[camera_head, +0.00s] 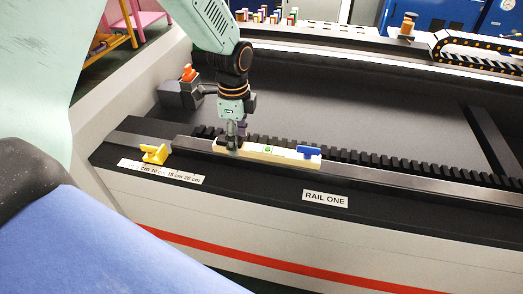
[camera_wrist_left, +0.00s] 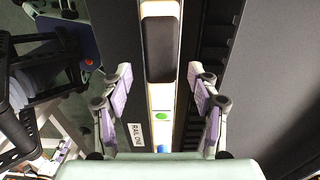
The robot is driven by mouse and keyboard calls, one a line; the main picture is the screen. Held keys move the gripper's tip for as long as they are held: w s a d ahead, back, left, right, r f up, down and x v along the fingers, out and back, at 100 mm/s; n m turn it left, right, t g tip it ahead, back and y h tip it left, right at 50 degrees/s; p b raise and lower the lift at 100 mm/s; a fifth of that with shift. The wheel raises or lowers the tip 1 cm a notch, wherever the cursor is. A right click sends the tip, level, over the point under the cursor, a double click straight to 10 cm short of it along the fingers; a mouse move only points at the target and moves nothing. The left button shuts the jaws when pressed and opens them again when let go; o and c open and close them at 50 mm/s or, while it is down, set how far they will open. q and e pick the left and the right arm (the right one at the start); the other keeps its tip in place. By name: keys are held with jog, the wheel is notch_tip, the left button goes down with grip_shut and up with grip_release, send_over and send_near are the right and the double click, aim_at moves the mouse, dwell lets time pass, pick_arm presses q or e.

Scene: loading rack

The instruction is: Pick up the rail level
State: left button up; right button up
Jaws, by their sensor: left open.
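The rail level is a long cream bar (camera_head: 268,151) lying along the metal rail, with a green spot near its middle and a blue block at its right end. My left gripper (camera_head: 232,138) points down at the level's left part, where its fingers hide some of the bar. In the left wrist view, the level (camera_wrist_left: 161,98) runs between the two spread fingers of the left gripper (camera_wrist_left: 160,82), with a gap on each side. A black grip (camera_wrist_left: 161,48) on the level also shows there. My right gripper is in neither view.
A yellow stop (camera_head: 155,153) sits on the rail to the left, above a centimetre scale (camera_head: 162,171). A black toothed rack (camera_head: 380,161) runs behind the rail. A "RAIL ONE" label (camera_head: 325,198) is on the front. A black block with an orange knob (camera_head: 188,73) stands behind left.

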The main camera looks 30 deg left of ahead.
pick_arm(q)
jog(key=shift+w+d+f, duration=0.1)
jog(key=shift+d+f, duration=0.1)
jog(key=shift+f, duration=0.6)
jog(key=shift+a, duration=0.2)
jog(key=shift+c, duration=0.9)
jog(key=shift+d, duration=0.2)
jog(key=c, duration=0.4)
jog(key=shift+a, duration=0.1)
grip_shut()
